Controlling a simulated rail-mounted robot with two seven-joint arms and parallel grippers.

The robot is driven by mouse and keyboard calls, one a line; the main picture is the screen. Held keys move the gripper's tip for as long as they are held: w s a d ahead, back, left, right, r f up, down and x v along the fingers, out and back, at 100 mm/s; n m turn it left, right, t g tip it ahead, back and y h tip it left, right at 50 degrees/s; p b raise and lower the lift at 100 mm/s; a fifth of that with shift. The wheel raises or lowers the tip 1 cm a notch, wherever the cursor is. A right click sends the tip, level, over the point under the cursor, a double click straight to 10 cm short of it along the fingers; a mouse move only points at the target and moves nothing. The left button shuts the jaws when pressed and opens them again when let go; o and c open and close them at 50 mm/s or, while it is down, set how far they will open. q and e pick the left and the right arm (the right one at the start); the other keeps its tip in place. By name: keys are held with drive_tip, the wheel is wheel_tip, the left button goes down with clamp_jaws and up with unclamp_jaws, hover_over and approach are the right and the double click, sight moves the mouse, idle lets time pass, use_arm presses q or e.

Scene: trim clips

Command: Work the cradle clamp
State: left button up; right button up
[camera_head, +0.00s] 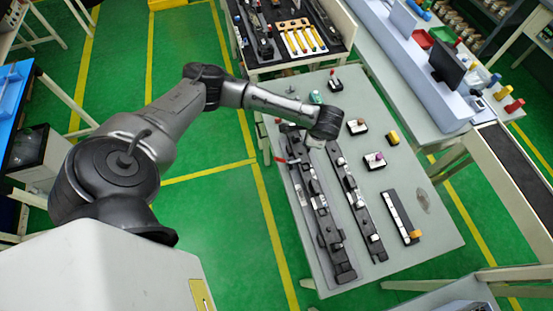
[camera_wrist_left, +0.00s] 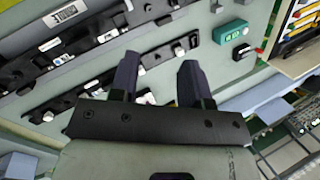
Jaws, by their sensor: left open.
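Two long black fixture rails carrying several silver and white clamp parts lie on the grey table. One is the left rail (camera_head: 325,225) and the other is the right rail (camera_head: 358,205). A red lever (camera_head: 281,160) shows at the left rail's upper part. I cannot tell which part is the cradle clamp. My left arm reaches over the rails' far end, and its wrist hides part of them in the head view. In the left wrist view my left gripper (camera_wrist_left: 162,82) is open and empty, with its two dark fingers apart near a black rail (camera_wrist_left: 145,70). My right gripper is not in view.
Small dark blocks (camera_head: 375,160) and a yellow block (camera_head: 392,137) stand right of the rails. A long white-and-black strip (camera_head: 402,217) lies lower right. A green device (camera_wrist_left: 230,33) and a black block with a red knob (camera_wrist_left: 243,51) sit near the table edge.

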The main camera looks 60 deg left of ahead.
sight(280, 159)
use_arm(q)
drive_tip(key=s+a+f+n+g, duration=0.1)
drive_tip(key=s+f, duration=0.2)
drive_tip(key=f, duration=0.2)
drive_tip(key=s+a+f+n+g+h+p, duration=0.1)
drive_tip(key=s+f, duration=0.2)
drive_tip(key=f, duration=0.2)
drive_tip(key=s+a+f+n+g, duration=0.1)
drive_tip(key=s+f+g, duration=0.1)
drive_tip(key=f, duration=0.3)
drive_tip(key=shift+s+a+f+n+h, duration=0.15)
drive_tip(key=shift+s, duration=0.2)
drive_tip(key=shift+s+a+f+n+h, duration=0.15)
drive_tip(key=shift+s, duration=0.2)
drive_tip(key=shift+c, duration=0.3)
clamp_jaws()
